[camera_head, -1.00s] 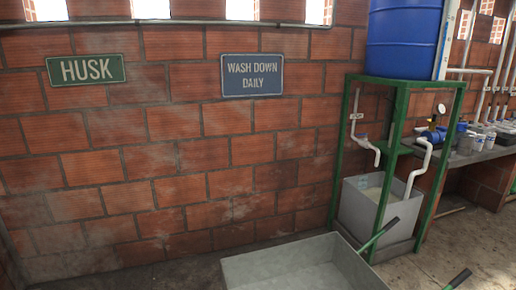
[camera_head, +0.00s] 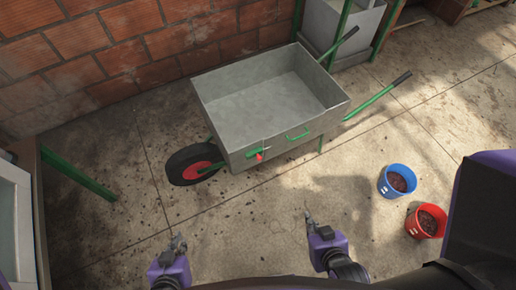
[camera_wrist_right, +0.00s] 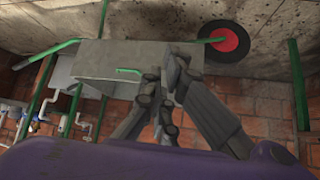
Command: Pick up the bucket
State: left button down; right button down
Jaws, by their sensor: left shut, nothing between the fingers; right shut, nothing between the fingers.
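A blue bucket (camera_head: 397,181) stands on the floor at the right in the head view, with dark reddish contents. A red bucket (camera_head: 425,221) with similar contents stands just in front of it, close beside it. The task does not say which bucket. My left gripper (camera_head: 177,240) is shut and empty at the lower left of the head view. My right gripper (camera_head: 309,217) is shut and empty, left of both buckets and well apart from them. The right gripper's fingers (camera_wrist_right: 165,70) also show in the right wrist view, where no bucket shows.
A grey wheelbarrow (camera_head: 270,100) with green handles and a black wheel (camera_head: 194,164) stands ahead, between me and the brick wall (camera_head: 110,45). A green post (camera_head: 80,175) is at the left. Concrete floor is clear between the wheelbarrow and my grippers.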

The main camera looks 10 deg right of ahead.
aim_at(398, 180)
jog(key=z, duration=2.1)
jog(key=i+j+u, duration=0.1)
jog(key=i+u, duration=0.15)
jog(key=i, duration=0.35)
jog(key=i+u, duration=0.25)
jog(key=i, duration=0.35)
jog(key=i+l+u, duration=0.25)
jog(key=i, duration=0.35)
